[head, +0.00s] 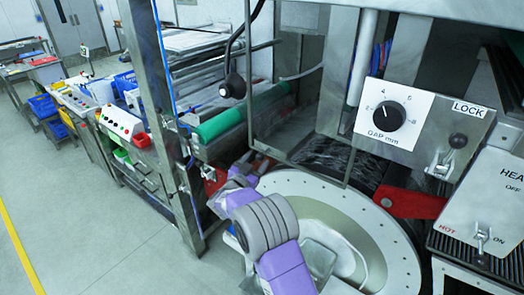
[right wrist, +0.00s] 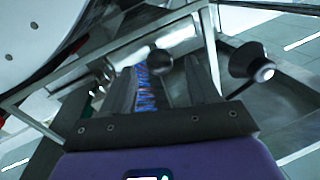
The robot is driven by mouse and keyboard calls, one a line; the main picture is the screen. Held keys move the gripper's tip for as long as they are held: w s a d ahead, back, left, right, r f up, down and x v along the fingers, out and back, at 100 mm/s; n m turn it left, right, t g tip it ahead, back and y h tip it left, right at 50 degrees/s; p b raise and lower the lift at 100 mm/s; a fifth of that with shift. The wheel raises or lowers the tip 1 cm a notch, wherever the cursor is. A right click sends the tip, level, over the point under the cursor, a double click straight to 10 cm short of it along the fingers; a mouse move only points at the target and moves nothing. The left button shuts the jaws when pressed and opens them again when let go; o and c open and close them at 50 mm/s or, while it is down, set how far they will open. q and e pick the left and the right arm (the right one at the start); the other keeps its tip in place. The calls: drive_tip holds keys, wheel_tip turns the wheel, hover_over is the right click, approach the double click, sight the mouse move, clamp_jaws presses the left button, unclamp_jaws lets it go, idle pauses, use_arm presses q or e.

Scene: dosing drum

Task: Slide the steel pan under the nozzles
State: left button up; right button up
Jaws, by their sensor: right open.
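My right arm comes up from the bottom of the head view, and its gripper (head: 248,165) is at the far side of a large pale ring (head: 386,240). In the right wrist view the two grey fingers of the right gripper (right wrist: 160,75) stand apart, with nothing clearly held. A blue-marked strip and shiny metal parts show beyond and between them. A bare steel surface (right wrist: 275,115) lies to the right in the wrist view; I cannot tell whether it is the pan. I cannot make out the nozzles. My left gripper is not in view.
A steel frame post (head: 165,130) stands left of my right arm. A green roller (head: 220,122) and a dark cone-shaped lamp (head: 232,87) are beyond the gripper. A gap dial (head: 388,116) and a red lever (head: 410,202) are at right. The floor (head: 70,220) at left is clear.

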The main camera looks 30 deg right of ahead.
drive_tip(key=shift+p+x, duration=0.45)
drive_tip(key=shift+x, duration=2.25)
clamp_jaws()
